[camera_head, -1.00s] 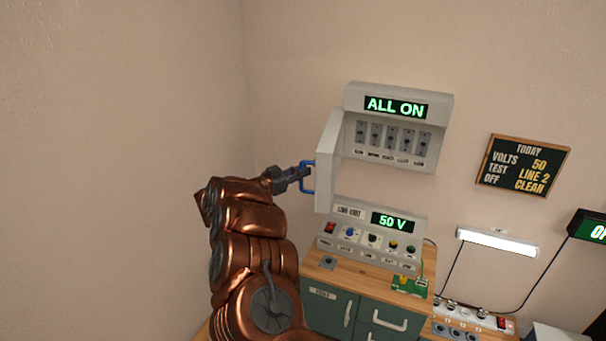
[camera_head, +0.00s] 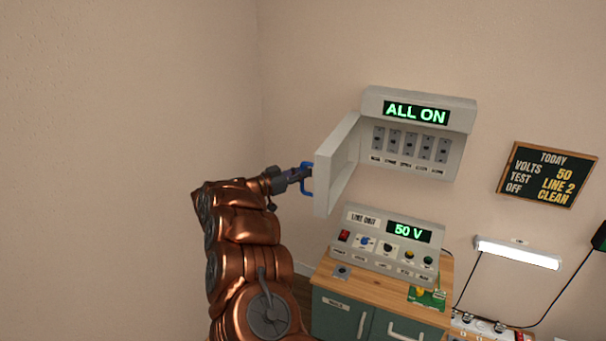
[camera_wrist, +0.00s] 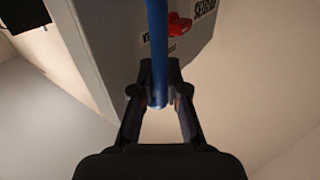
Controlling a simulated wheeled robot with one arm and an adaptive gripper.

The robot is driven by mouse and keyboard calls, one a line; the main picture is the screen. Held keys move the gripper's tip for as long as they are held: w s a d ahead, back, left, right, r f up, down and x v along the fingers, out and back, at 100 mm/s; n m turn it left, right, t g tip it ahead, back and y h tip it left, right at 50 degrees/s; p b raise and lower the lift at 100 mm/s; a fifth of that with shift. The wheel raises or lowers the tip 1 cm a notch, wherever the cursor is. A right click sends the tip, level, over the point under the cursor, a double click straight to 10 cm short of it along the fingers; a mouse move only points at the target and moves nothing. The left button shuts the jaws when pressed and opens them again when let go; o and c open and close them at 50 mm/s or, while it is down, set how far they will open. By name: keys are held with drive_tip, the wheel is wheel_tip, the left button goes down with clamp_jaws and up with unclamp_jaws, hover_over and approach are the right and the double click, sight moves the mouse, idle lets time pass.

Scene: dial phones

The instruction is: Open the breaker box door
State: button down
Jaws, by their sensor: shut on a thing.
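The breaker box (camera_head: 418,125) is on the wall with a lit "ALL ON" display and a row of switches inside. Its grey door (camera_head: 337,165) is hinged at the left and stands swung out, showing the inside. A blue handle (camera_head: 306,180) is on the door's outer face. My gripper (camera_head: 305,177) is shut on the handle. In the wrist view the blue handle (camera_wrist: 158,50) runs between the fingers (camera_wrist: 158,100), and the door's face (camera_wrist: 115,40) carries a red part (camera_wrist: 179,24) and labels.
Below the box a control panel (camera_head: 390,243) reading "50 V" sits on a wooden-topped cabinet (camera_head: 335,285). A chalkboard (camera_head: 546,175) and a lit lamp (camera_head: 518,253) are on the wall at right.

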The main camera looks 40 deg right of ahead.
idle(0.3)
drive_tip(key=c, duration=1.2)
unclamp_jaws()
drive_tip(key=a, duration=0.4)
drive_tip(key=w+a, duration=0.1)
drive_tip(key=a, duration=0.7)
drive_tip(key=shift+w, duration=0.15)
